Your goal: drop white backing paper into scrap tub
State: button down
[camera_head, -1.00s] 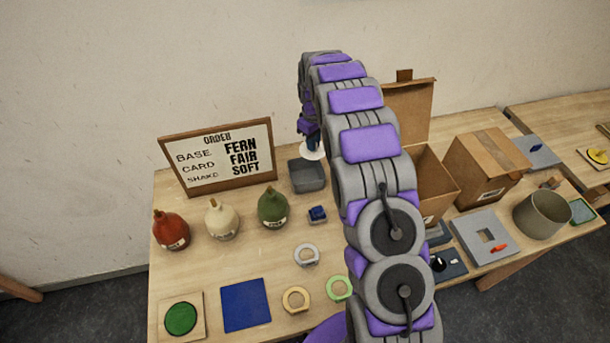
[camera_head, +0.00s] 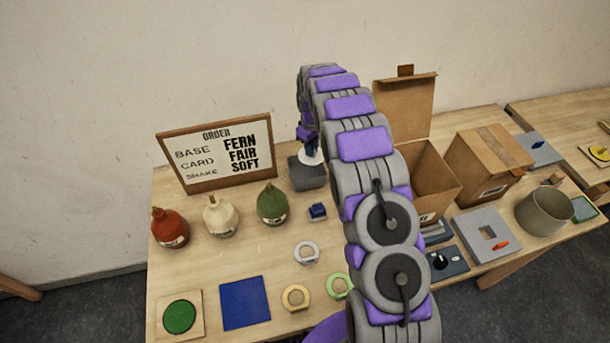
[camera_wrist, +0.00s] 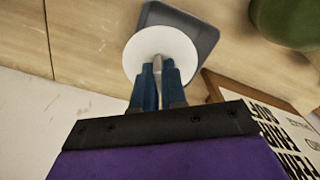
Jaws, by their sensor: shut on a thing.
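The white backing paper (camera_wrist: 150,48) is a round white disc held between the blue fingers of my gripper (camera_wrist: 158,66) in the wrist view. In the head view the paper (camera_head: 312,157) shows as a pale disc under my gripper (camera_head: 311,148). The gripper is shut on it. The grey scrap tub (camera_head: 307,178) stands on the table just below, and the disc overlaps its far part in the picture. In the wrist view the tub (camera_wrist: 207,36) shows behind the disc, partly hidden by it. The height of the disc above the tub is hard to tell.
The order board (camera_head: 218,155) stands left of the tub. A green bottle (camera_head: 271,205) and a small blue block (camera_head: 317,211) stand in front of it. An open cardboard box (camera_head: 430,185) is to the right, behind my arm.

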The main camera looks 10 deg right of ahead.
jog(key=c, duration=1.1)
grip_release()
notch_tip(320, 180, up, 17)
jog(key=p, duration=0.1)
jog(key=shift+r, duration=0.15)
